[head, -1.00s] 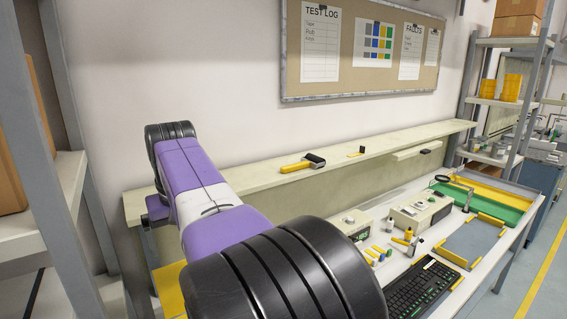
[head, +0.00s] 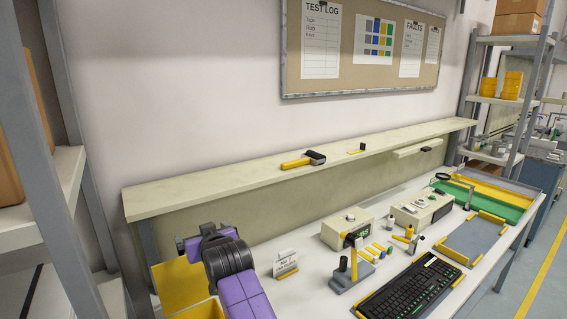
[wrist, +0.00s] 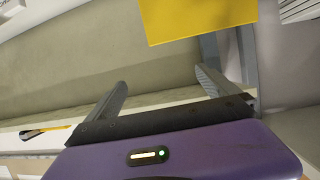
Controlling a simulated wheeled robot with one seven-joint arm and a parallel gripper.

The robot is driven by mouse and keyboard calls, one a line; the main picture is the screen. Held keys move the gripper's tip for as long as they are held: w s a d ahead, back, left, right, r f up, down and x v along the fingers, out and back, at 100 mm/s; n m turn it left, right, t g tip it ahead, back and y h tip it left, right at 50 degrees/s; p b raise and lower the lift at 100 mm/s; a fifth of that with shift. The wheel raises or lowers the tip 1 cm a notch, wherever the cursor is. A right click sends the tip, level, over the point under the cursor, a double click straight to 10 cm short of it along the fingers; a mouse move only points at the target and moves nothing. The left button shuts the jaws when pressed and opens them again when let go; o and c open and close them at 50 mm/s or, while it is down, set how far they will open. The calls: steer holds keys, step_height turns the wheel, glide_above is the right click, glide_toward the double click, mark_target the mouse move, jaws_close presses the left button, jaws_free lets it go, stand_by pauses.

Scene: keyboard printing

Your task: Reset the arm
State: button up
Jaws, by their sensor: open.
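My gripper (wrist: 160,79) is open in the wrist view, its two grey fingers spread with nothing between them. In the head view my purple and black arm is folded low at the lower left, beside the yellow bin (head: 183,285).
A long shelf (head: 220,187) holds a yellow-handled tool (head: 303,160). The bench below carries a keyboard (head: 412,288), a small sign (head: 285,265), two beige boxes (head: 347,228) and a green tray (head: 490,204). A rack upright (head: 72,130) stands at left.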

steer(key=s+d+f+m+t+h+b, duration=0.1)
steer(key=s+d+f+t, duration=0.1)
steer(key=s+d+f, duration=0.7)
steer(key=s+d+f+m+t+b, duration=0.1)
steer(key=s+d+f+m+t, duration=0.3)
steer(key=s+d, duration=0.85)
steer(key=s+d+f+g+h+b, duration=0.1)
steer(key=s+d, duration=0.5)
steer(key=s, duration=0.7)
steer(key=s+d+g+h+b, duration=0.1)
steer(key=s+d+h, duration=0.2)
steer(key=s+d, duration=0.4)
steer(key=s+d+f+m+g+h+b, duration=0.1)
steer(key=s+d, duration=0.5)
steer(key=s, duration=1.3)
steer(key=shift+d+f+h+b, duration=0.15)
steer(key=shift+f+h+b, duration=0.15)
steer(key=shift+h+b, duration=0.1)
